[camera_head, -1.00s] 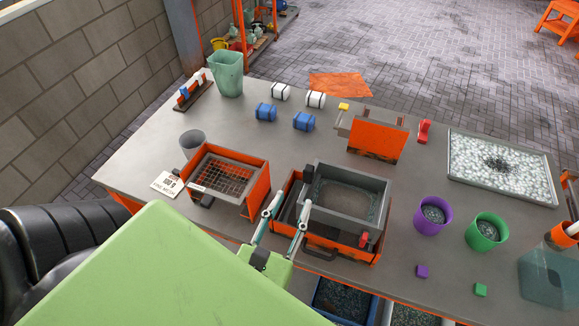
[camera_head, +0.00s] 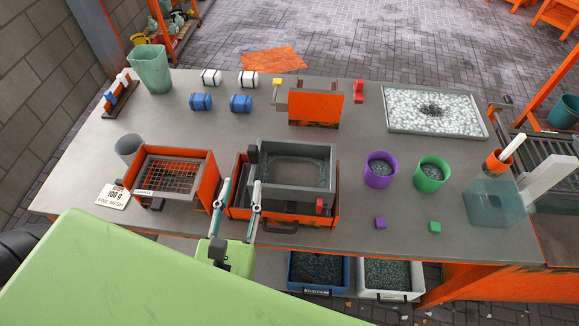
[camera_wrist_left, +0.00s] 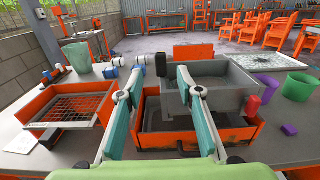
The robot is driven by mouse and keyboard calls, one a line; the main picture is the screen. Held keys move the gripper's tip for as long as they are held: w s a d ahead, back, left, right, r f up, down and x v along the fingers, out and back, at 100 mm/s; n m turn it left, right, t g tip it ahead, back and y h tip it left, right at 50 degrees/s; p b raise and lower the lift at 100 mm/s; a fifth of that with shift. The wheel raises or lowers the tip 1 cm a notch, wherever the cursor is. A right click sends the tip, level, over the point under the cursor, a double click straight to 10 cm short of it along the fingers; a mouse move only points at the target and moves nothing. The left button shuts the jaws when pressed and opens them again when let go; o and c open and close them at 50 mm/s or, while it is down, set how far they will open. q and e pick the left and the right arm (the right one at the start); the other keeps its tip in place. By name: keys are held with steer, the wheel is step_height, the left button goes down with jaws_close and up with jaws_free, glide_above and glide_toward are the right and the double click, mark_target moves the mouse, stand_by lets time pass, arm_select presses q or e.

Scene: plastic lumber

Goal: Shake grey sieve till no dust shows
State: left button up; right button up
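The grey sieve (camera_head: 325,205) is a square, deep-walled box resting on an orange-framed drawer box (camera_head: 334,213) at the bench's front. Its floor shows a dusty grey patch (camera_head: 290,172); whether dust is still loose there I cannot tell. A black grip (camera_head: 252,153) stands at its left wall. My left gripper (camera_head: 241,184) is at the sieve's left side with its fingers well apart. In the left wrist view, the fingers (camera_wrist_left: 157,80) point at the sieve's left edge, with the black grip (camera_wrist_left: 161,66) between or just beyond them. My right gripper is out of view.
An orange sieve box with wire mesh (camera_head: 208,185) stands left, beside a "fine mesh" card (camera_head: 113,197). Purple (camera_head: 380,171) and green (camera_head: 431,175) cups of granules stand right. A tray of pale pellets (camera_head: 483,129) lies behind them. Two bins sit below the bench.

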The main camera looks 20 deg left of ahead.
mark_target(251, 152)
arm_select(q)
steer(key=b+x, duration=0.2)
steer(key=x, duration=0.8)
steer(key=shift+w+a+r, duration=0.1)
steer(key=shift+w+a, duration=0.05)
steer(key=shift+w, duration=0.2)
steer(key=shift+w+a, duration=0.15)
steer(key=shift+w, duration=0.5)
jaws_close()
